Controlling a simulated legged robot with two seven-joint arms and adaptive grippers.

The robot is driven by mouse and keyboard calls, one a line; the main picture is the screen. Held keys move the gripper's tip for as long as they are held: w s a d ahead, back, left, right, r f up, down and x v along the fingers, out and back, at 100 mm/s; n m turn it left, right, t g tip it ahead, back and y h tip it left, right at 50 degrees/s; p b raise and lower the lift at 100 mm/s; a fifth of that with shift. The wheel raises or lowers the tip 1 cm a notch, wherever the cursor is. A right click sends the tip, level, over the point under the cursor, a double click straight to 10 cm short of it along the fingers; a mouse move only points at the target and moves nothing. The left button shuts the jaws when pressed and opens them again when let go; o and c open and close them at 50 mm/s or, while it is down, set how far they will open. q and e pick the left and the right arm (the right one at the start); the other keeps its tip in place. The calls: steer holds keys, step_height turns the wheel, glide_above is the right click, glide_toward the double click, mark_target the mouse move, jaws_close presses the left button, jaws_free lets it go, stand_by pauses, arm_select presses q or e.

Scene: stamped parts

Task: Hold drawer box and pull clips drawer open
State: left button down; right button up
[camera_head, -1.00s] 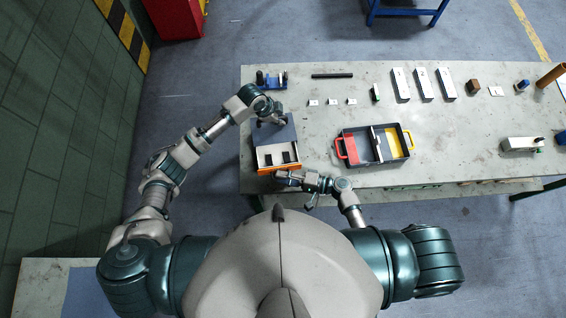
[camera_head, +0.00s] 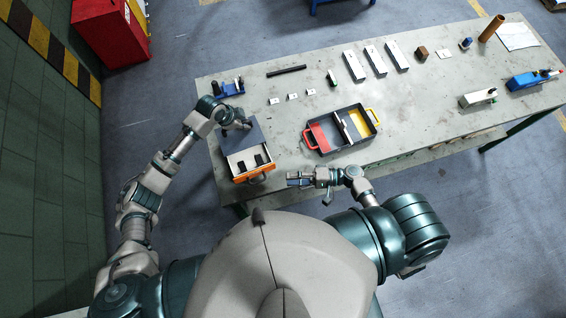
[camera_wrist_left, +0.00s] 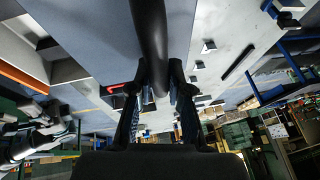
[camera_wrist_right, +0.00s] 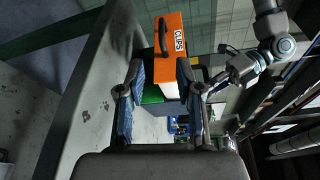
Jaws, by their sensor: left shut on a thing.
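The drawer box (camera_head: 240,132) has a grey-blue top and stands at the table's left end. Its clips drawer (camera_head: 252,173) is pulled out toward me, with an orange front and dark pieces in its pale inside. My left gripper (camera_head: 240,124) is shut on a dark bar at the box's top, which also shows in the left wrist view (camera_wrist_left: 150,35). My right gripper (camera_head: 298,178) is apart from the drawer, to its right. In the right wrist view its fingers (camera_wrist_right: 158,85) are spread and empty, with the CLIPS front (camera_wrist_right: 172,48) and its black handle beyond.
A dark tray (camera_head: 335,147) with red and yellow compartments lies right of the box. A blue fixture (camera_head: 228,89) stands behind the box. Small white parts (camera_head: 292,97) and a black rod (camera_head: 286,71) lie farther back. The table's front edge runs near my right gripper.

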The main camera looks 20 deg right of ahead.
stand_by(0.3)
arm_select(q)
steer(key=c, duration=1)
jaws_free()
steer(key=v, duration=1.1)
steer(key=shift+a+r, duration=0.1)
steer(key=shift+r, duration=0.3)
